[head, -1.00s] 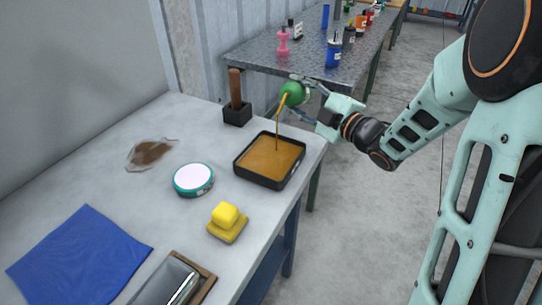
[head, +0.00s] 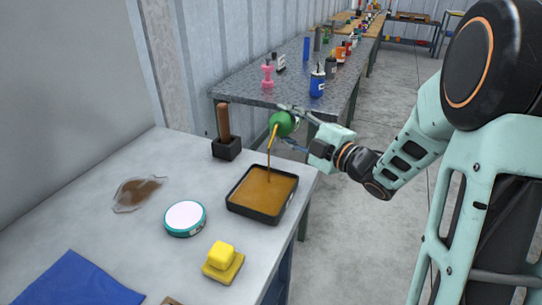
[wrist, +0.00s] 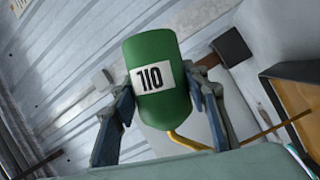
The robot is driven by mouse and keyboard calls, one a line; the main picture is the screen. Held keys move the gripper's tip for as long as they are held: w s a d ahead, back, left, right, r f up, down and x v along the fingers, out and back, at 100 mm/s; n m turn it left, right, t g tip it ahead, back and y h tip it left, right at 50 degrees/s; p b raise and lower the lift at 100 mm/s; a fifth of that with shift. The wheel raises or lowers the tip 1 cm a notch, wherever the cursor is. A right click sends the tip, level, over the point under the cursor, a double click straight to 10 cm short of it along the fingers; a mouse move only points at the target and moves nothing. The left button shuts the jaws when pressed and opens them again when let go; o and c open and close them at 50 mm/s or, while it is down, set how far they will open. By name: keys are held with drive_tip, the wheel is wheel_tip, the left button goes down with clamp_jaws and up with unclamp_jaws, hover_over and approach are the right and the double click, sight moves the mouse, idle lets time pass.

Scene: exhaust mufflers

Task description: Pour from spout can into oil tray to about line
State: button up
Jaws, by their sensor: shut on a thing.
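The green spout can (head: 285,122) is tilted above the back of the oil tray, and a thin brown stream (head: 268,168) runs from its yellow spout (head: 274,134) into the tray. The black oil tray (head: 243,211) holds brown oil across its whole floor; I cannot make out a line in it. My gripper (head: 292,128) is shut on the can at the tray's back right. In the wrist view the can (wrist: 155,60), labelled 110, sits between both fingers, with its spout (wrist: 188,142) at the lower right. The tray's edge (wrist: 285,72) shows at the right.
A wooden-handled tool in a black block (head: 227,148) stands behind the tray. A round teal-rimmed disc (head: 185,218), a yellow block on a yellow base (head: 222,262), a brown-stained patch (head: 137,194) and a blue cloth (head: 75,282) lie on the table. A metal bench (head: 240,92) with bottles stands behind.

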sight(301, 121)
drive_tip(key=shift+p, duration=0.5)
